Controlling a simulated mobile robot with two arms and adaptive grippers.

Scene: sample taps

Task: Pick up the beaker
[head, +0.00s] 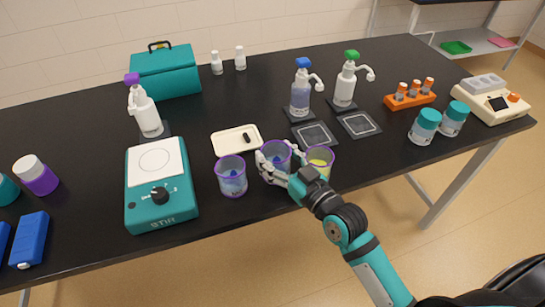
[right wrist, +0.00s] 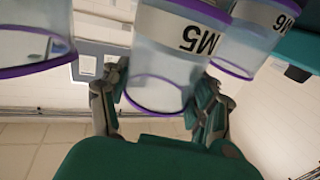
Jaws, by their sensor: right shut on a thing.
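Three clear beakers with purple rims stand in a row near the bench's front edge. My right gripper (head: 276,171) is shut on the middle beaker (head: 275,151), which holds something blue. In the right wrist view, the fingers (right wrist: 157,104) flank this beaker (right wrist: 165,62), whose label appears upside down and seems to read M5. I cannot tell whether it is off the bench. The left beaker (head: 232,180) has blue contents; the right beaker (head: 319,158) has yellow contents and is partly behind my gripper. My left gripper is not in view.
A teal stirrer (head: 160,204) stands left of the beakers. A white tray (head: 222,143) with a small black item lies behind them. Dark square pads (head: 314,134) and pump bottles (head: 300,92) stand farther back. Teal-lidded jars (head: 424,128) are at right.

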